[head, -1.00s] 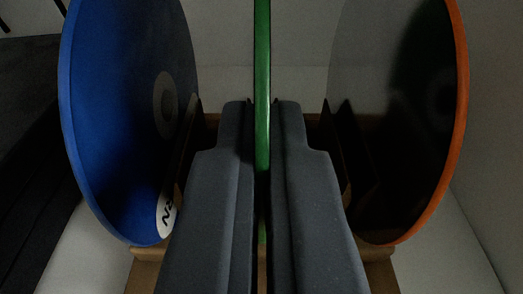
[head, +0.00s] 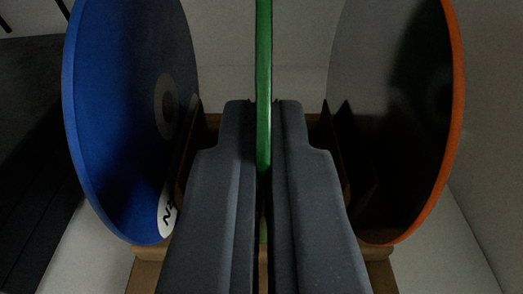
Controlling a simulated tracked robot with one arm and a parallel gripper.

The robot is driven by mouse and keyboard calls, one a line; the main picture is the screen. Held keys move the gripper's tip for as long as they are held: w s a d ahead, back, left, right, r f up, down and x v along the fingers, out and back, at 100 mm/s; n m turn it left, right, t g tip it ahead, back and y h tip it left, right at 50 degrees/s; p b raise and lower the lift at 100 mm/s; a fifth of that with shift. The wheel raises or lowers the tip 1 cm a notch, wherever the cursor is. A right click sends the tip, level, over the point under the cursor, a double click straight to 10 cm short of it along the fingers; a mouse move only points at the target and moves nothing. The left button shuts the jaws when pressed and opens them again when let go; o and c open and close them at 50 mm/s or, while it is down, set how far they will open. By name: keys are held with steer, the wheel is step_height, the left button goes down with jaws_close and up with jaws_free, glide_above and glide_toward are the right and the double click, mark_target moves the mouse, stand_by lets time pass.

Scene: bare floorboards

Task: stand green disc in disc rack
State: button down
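The green disc (head: 264,70) stands upright and edge-on in the middle of the head view. My gripper (head: 264,112) is shut on it, with one dark grey finger on each side of the disc. The brown disc rack (head: 146,272) lies below and behind the fingers. The green disc is between the rack's two outer discs, in line with the rack's middle. My fingers hide most of its lower part, so I cannot tell whether its lower edge rests in the rack.
A blue disc (head: 115,120) with a white label stands in the rack on the left. An orange-rimmed disc (head: 456,110) with a dark, shiny face stands on the right. Both are close beside my fingers. A dark block (head: 35,150) is at the far left.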

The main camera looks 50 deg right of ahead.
steer(key=c, duration=2.1)
jaws_free()
steer(key=o, duration=0.5)
steer(key=shift+s, duration=0.1)
steer(key=p+v, duration=0.2)
steer(key=v, duration=1.1)
steer(key=shift+a, duration=0.3)
steer(key=shift+s, duration=0.2)
